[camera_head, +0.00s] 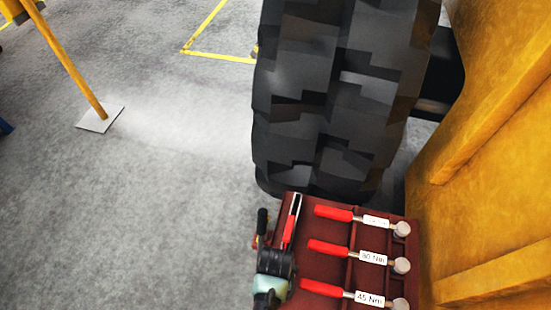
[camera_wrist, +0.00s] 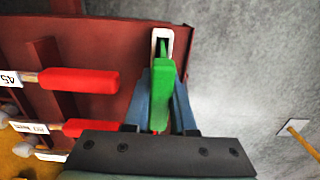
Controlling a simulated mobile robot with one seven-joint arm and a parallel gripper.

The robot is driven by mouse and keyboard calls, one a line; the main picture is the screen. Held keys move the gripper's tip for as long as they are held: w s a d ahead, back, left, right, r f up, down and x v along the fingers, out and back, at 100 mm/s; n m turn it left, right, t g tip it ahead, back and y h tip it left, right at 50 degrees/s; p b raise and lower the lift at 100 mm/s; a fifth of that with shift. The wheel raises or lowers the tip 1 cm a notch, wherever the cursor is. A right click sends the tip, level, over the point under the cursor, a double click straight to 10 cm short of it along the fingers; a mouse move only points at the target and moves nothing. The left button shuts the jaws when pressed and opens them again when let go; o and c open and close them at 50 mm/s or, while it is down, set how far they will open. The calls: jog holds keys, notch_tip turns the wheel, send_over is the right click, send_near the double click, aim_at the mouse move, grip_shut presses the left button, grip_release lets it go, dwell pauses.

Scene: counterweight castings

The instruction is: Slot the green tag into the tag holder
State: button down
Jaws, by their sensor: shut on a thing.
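The green tag (camera_wrist: 162,95) is gripped between the blue fingers of my gripper (camera_wrist: 161,88) in the wrist view. Its narrow far end reaches over the opening of the white-framed tag holder (camera_wrist: 155,35). I cannot tell whether the tag's tip is inside the frame or just above it. In the head view the holder (camera_head: 297,203) stands at the left edge of the dark red tray, with my arm's end at its lower left. The green tag cannot be made out clearly there.
The dark red tray (camera_head: 325,270) holds several red-handled torque wrenches (camera_head: 328,249) with white labels, right of the holder in the head view. A large black tyre (camera_head: 325,100) stands behind it, and yellow machine bodywork (camera_head: 490,150) at the right. The grey floor at left is mostly clear.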

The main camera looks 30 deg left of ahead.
jog(key=shift+f, duration=0.3)
dwell(0.5)
jog(key=c, duration=0.7)
grip_release()
jog(key=shift+o, duration=0.2)
jog(key=shift+r, duration=0.15)
notch_tip(320, 180, up, 12)
jog(key=shift+r, duration=0.25)
notch_tip(320, 180, up, 7)
jog(key=p, duration=0.8)
jog(key=shift+r, duration=0.15)
